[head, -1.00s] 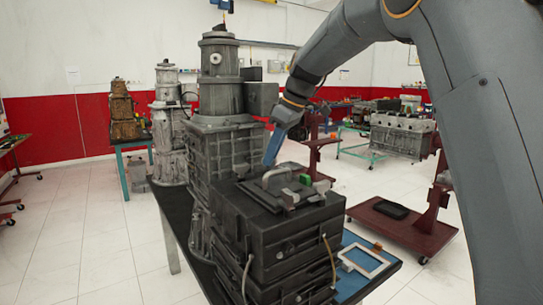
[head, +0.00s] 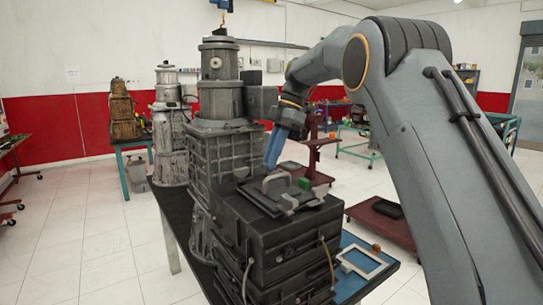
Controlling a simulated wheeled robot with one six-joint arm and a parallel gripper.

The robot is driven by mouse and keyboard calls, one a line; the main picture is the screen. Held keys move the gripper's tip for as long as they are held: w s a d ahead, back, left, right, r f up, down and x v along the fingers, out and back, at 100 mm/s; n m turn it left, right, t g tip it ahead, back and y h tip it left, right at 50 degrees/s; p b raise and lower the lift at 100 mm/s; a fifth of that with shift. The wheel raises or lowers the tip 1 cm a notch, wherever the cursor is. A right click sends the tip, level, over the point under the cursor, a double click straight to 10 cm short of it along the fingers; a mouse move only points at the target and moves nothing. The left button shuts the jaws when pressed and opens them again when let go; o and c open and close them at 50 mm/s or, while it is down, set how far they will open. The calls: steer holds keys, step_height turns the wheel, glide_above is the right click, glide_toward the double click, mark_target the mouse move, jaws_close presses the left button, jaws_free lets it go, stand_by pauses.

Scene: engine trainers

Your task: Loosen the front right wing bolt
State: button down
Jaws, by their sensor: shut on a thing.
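A dark box-shaped unit (head: 262,235) stands on the workbench, with a flat plate (head: 262,203) and a grey curved handle (head: 275,183) on its top. My gripper (head: 268,167) points down with its blue fingers at the far edge of this top, just behind the handle. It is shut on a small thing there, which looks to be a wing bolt. The bolt is hidden by the fingers and too small to make out. A small green block (head: 304,183) sits on the top, right of the handle.
A tall grey engine assembly (head: 221,120) stands close behind and left of my gripper. A white frame (head: 361,262) and a small orange-brown piece (head: 376,247) lie on the blue mat (head: 345,285) at right. A maroon stand (head: 385,222) is beyond the bench.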

steer(key=shift+n, duration=0.6)
steer(key=shift+g, duration=0.3)
steer(key=c, duration=1.8)
jaws_free()
steer(key=shift+o, duration=0.2)
steer(key=v, duration=0.7)
steer(key=shift+r, duration=0.4)
steer(key=shift+w, duration=0.15)
